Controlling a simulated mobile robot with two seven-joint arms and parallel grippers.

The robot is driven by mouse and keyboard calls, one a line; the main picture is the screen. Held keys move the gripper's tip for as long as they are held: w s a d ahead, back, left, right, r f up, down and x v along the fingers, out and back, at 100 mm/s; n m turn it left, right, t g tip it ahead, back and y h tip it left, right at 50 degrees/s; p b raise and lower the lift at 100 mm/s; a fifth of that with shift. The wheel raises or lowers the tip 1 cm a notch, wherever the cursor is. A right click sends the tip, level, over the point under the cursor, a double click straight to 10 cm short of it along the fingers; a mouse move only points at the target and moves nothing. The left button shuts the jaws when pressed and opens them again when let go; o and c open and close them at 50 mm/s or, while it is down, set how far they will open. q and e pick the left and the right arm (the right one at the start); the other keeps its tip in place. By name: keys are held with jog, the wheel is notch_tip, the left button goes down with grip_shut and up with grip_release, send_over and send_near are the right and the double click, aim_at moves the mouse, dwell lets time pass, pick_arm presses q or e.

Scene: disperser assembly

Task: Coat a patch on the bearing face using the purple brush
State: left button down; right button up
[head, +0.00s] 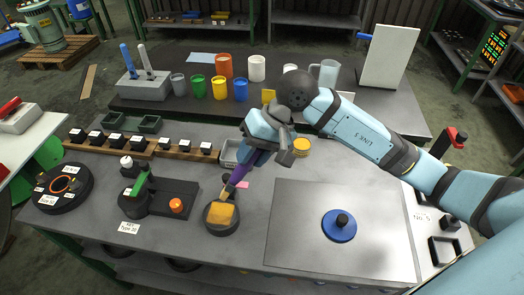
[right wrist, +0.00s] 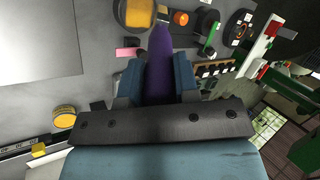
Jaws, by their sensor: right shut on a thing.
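My right gripper (head: 250,154) is shut on the purple brush (head: 237,176), whose handle also shows between the jaws in the right wrist view (right wrist: 158,68). The brush slants down to the left, its lower end at the upper edge of a round dark part (head: 213,230). An orange-yellow patch (head: 221,214) covers much of that part's face. The patch also shows in the right wrist view (right wrist: 139,13). I cannot tell whether the bristles touch the face. My left gripper is not in view.
A dark fixture with a green piece (head: 142,186) and an orange knob (head: 176,205) stands left of the round part. A pink piece (head: 243,185) lies beside the brush. A blue disc with a black knob (head: 339,225) rests on the grey plate (head: 290,245). Colored cups (head: 219,88) stand behind.

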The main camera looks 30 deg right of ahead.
jog(key=shift+s+d+r, duration=0.1)
jog(key=shift+s+d, duration=0.05)
jog(key=shift+d, duration=0.1)
jog(key=shift+a+f, duration=0.1)
jog(key=shift+f, duration=0.7)
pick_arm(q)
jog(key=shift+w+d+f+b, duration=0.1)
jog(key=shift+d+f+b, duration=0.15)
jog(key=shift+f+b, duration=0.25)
pick_arm(e)
notch_tip(320, 180, down, 3)
jog(key=shift+f, duration=0.15)
